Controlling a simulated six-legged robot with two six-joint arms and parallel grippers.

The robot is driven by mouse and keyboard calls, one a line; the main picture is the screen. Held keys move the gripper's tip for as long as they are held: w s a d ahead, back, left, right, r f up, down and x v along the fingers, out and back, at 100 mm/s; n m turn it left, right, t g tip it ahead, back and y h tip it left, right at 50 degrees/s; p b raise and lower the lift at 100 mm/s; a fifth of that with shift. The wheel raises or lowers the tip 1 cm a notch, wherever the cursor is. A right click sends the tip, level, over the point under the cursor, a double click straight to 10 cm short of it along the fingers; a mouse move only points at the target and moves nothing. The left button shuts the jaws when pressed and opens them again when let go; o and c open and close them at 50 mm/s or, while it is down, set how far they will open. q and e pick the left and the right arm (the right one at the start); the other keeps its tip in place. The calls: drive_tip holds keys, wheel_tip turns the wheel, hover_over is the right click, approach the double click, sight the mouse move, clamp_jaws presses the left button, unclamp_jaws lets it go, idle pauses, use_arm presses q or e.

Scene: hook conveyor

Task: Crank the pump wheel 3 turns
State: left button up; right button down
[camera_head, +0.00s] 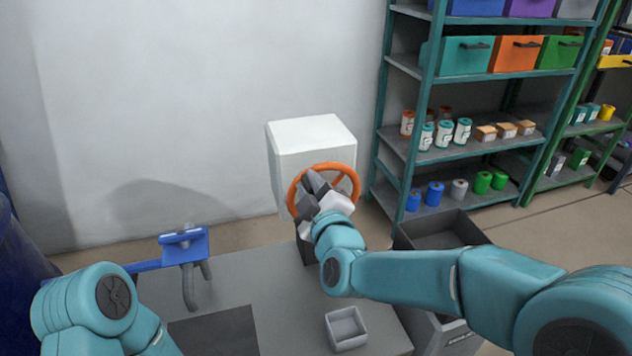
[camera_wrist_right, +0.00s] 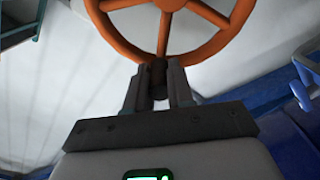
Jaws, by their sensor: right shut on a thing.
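The orange pump wheel (camera_head: 347,170) stands upright in front of a white box (camera_head: 312,135) at the back of the table. My right gripper (camera_head: 312,187) is at the wheel's left side and covers part of it. In the right wrist view the wheel (camera_wrist_right: 213,50) fills the top, and my right gripper (camera_wrist_right: 159,80) is shut on a dark handle (camera_wrist_right: 159,72) at the wheel's rim. In the head view the handle is hidden by the gripper. Of my left arm only teal links show at the lower left; its gripper is not in view.
A blue bracket with a grey hook (camera_head: 187,250) is at the table's left. A small grey tray (camera_head: 346,328) sits on the grey table (camera_head: 275,322). A dark bin (camera_head: 440,230) is right of the wheel. Shelves (camera_head: 480,70) stand behind at right.

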drive_tip(key=shift+a+f+n, duration=0.1)
drive_tip(key=shift+a+n, duration=0.05)
drive_tip(key=shift+n, duration=0.15)
drive_tip(key=c, duration=1)
unclamp_jaws()
drive_tip(key=shift+s, duration=0.1)
drive_tip(key=v, duration=1.6)
drive_tip(key=shift+s, duration=0.1)
